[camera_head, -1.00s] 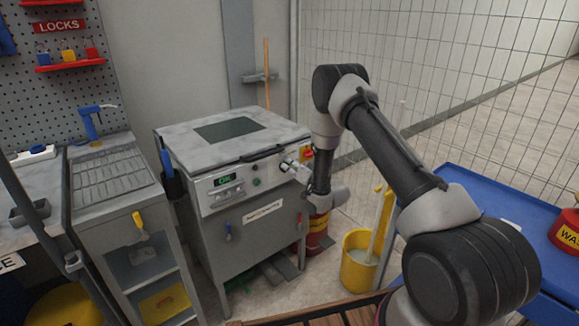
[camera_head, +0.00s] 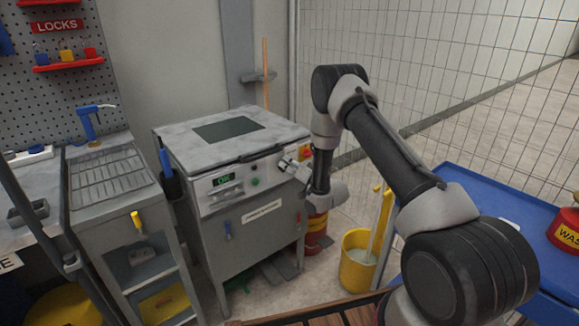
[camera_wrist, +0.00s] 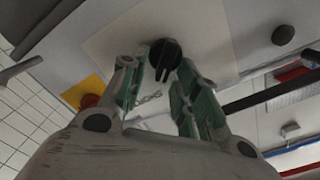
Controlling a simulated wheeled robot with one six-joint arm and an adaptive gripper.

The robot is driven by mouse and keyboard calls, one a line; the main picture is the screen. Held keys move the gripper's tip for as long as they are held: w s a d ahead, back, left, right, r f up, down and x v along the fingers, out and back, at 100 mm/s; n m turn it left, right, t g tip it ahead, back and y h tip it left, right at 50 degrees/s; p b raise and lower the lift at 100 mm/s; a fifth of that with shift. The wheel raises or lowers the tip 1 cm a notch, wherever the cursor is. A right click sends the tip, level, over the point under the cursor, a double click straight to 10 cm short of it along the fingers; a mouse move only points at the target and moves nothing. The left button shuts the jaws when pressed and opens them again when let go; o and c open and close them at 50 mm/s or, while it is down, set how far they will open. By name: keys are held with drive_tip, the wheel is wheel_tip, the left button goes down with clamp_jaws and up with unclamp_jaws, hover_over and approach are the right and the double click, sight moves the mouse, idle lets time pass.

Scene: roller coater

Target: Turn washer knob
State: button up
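The washer is a grey cabinet with a flat lid (camera_head: 270,139) and a sloped control panel (camera_head: 213,199), left of my arm in the head view. Its knob (camera_wrist: 165,54) is black and round with a raised grip bar, on the light panel in the wrist view. My gripper (camera_wrist: 163,68) is open, with one green-padded finger on each side of the knob. I cannot tell whether the pads touch it. In the head view my gripper (camera_head: 289,164) is at the right part of the panel and the knob cannot be made out.
A red button on a yellow plate (camera_wrist: 90,100) is close beside my gripper. A green display (camera_head: 222,180) is farther left on the panel. A yellow bucket (camera_head: 357,262) stands on the floor below my arm. A blue table (camera_head: 500,215) is at the right, a sink unit (camera_head: 110,175) at the left.

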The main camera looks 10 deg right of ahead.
drive_tip(key=v, duration=1.2)
idle(0.3)
